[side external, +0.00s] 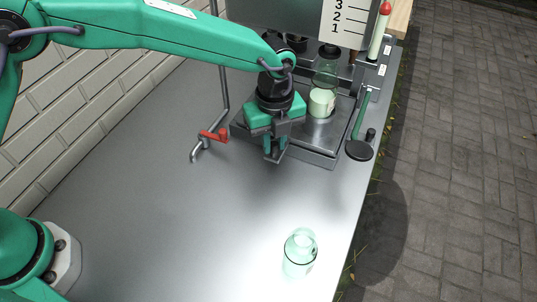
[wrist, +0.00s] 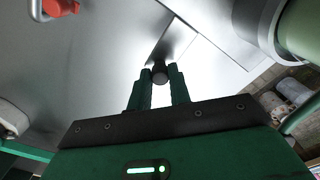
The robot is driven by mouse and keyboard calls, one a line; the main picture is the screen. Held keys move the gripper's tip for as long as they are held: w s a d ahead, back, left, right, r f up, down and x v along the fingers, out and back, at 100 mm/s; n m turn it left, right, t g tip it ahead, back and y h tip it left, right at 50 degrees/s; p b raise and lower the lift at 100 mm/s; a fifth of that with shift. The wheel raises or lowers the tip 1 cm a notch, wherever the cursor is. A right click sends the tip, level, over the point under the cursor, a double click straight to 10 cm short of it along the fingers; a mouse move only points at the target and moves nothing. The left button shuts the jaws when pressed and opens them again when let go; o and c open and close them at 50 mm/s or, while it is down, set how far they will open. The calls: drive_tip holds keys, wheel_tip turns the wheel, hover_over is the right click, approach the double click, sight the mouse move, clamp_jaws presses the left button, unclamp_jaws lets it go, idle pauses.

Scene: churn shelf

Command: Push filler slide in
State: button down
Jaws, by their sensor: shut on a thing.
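The filler slide shows in the wrist view as a dark grey strip (wrist: 178,38) in a metal plate, with a dark round knob (wrist: 160,72) at its near end. My gripper (wrist: 160,84) is shut on this knob, with one green finger on each side. In the side external view my gripper (side external: 274,158) points down at the front left edge of the filler's metal base (side external: 312,157). There the gripper hides the knob and slide, so how far the slide sticks out cannot be told.
A pale green container (side external: 321,104) stands on the base, with a clear green vessel (side external: 325,73) above it. A red-handled tap (side external: 213,135) is at the left.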

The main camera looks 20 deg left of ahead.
drive_tip(key=shift+w, duration=0.5)
drive_tip(key=c, duration=1.3)
unclamp_jaws()
drive_tip(key=shift+r, duration=0.15)
drive_tip(key=shift+r, duration=0.55)
wheel_tip(320, 180, up, 3)
drive_tip(key=shift+s+d+r, duration=0.1)
drive_tip(key=shift+s, duration=0.05)
drive_tip(key=s+d+r, duration=0.1)
drive_tip(key=s+r, duration=0.1)
drive_tip(key=s, duration=0.1)
drive_tip(key=s+d+r, duration=0.1)
drive_tip(key=s+r, duration=0.1)
drive_tip(key=s, duration=0.2)
drive_tip(key=s+d+r, duration=0.2)
drive_tip(key=s, duration=0.1)
drive_tip(key=shift+s+r, duration=0.25)
drive_tip(key=shift+s, duration=0.05)
